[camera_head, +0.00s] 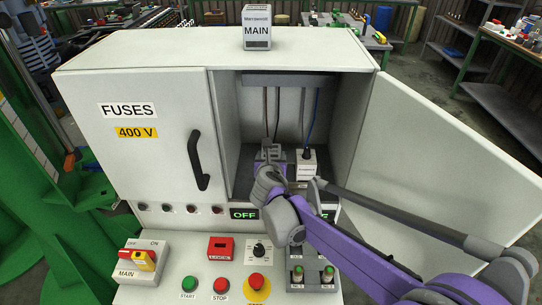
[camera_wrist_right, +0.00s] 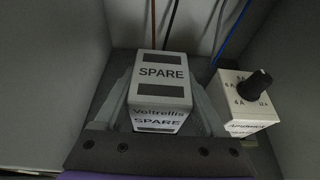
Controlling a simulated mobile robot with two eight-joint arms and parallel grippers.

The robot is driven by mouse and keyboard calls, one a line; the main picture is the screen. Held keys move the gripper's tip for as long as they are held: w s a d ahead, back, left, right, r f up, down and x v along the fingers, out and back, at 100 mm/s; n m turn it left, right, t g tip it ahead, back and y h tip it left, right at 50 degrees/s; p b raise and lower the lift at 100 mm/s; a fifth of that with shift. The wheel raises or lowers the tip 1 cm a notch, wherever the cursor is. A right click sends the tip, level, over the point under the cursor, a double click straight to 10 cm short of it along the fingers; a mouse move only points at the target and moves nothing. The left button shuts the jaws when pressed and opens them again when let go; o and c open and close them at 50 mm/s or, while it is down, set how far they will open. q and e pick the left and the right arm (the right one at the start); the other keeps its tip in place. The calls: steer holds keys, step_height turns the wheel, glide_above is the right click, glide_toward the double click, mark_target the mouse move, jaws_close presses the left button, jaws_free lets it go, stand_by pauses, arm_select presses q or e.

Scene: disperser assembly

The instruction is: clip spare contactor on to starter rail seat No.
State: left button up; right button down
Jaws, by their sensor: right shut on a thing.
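The spare contactor (camera_wrist_right: 160,72) is a light grey block labelled SPARE, seen in the right wrist view. My right gripper (camera_wrist_right: 161,104) is shut on it, with one finger on each side. In the head view, my right gripper (camera_head: 271,162) is inside the open right compartment of the cabinet (camera_head: 225,110), and it largely hides the contactor. I cannot make out the rail seat, its number, or whether the contactor touches it. My left gripper is not in view.
A white relay with a black knob (camera_head: 306,163) stands just right of my gripper; it also shows in the wrist view (camera_wrist_right: 242,100). Wires (camera_head: 302,115) hang behind. The open door (camera_head: 440,150) flanks my arm. A control panel (camera_head: 190,265) lies below; a MAIN block (camera_head: 257,28) sits on top.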

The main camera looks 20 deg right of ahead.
steer(key=shift+f+b, duration=0.85)
steer(key=shift+f, duration=0.35)
jaws_free()
steer(key=p+v, duration=0.1)
steer(key=v, duration=1)
steer(key=shift+d+r, duration=0.1)
